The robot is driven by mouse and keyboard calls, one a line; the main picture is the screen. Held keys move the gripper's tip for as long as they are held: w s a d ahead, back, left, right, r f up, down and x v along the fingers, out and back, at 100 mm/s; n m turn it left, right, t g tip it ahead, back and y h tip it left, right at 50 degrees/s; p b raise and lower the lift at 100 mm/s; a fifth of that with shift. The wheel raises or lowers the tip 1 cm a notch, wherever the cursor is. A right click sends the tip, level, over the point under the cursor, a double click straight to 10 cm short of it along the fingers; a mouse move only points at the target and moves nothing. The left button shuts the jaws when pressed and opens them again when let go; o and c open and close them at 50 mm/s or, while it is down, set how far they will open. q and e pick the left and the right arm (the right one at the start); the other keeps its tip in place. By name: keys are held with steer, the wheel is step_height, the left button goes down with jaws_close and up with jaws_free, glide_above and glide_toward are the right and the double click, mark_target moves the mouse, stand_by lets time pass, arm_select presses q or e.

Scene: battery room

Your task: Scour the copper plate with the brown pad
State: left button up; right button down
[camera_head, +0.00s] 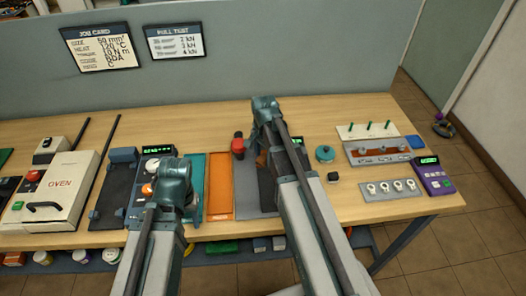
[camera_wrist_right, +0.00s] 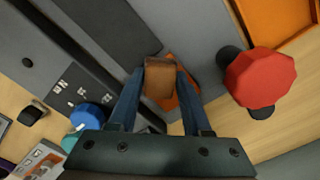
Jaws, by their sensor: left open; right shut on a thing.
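The brown pad (camera_wrist_right: 160,82) is between the blue fingers of my right gripper (camera_wrist_right: 160,88), which is shut on it. The copper plate (camera_wrist_right: 187,100), an orange-brown piece, shows beside and behind the pad on a grey surface. The pad overlaps it in the right wrist view, and I cannot tell whether they touch. In the head view my right arm hides most of this spot, and only a small brown patch shows left of the arm. My left gripper (camera_head: 178,203) is above the table's front at the left of centre; its fingers are mostly hidden by its wrist.
A red knob (camera_head: 238,146) stands close to the right gripper; it also shows in the right wrist view (camera_wrist_right: 260,78). An orange tray (camera_head: 220,186) lies between the arms. An oven (camera_head: 58,188) stands left.

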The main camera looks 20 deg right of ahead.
arm_select(q)
steer(key=shift+s, duration=0.2)
arm_select(e)
steer(key=shift+s+a, duration=0.15)
steer(key=shift+s, duration=0.85)
steer(key=shift+w, duration=0.25)
arm_select(q)
steer(key=shift+w+r+p, duration=0.1)
steer(key=shift+r+p, duration=0.35)
steer(key=shift+p, duration=0.1)
arm_select(e)
steer(key=shift+r, duration=0.45)
arm_select(q)
step_height(320, 180, up, 5)
steer(key=p, duration=0.5)
arm_select(e)
step_height(320, 180, up, 5)
steer(key=shift+w+r, duration=0.1)
arm_select(q)
steer(key=shift+r, duration=0.1)
arm_select(e)
step_height(320, 180, up, 3)
steer(key=p, duration=0.3)
steer(key=shift+r, duration=0.1)
arm_select(q)
step_height(320, 180, up, 3)
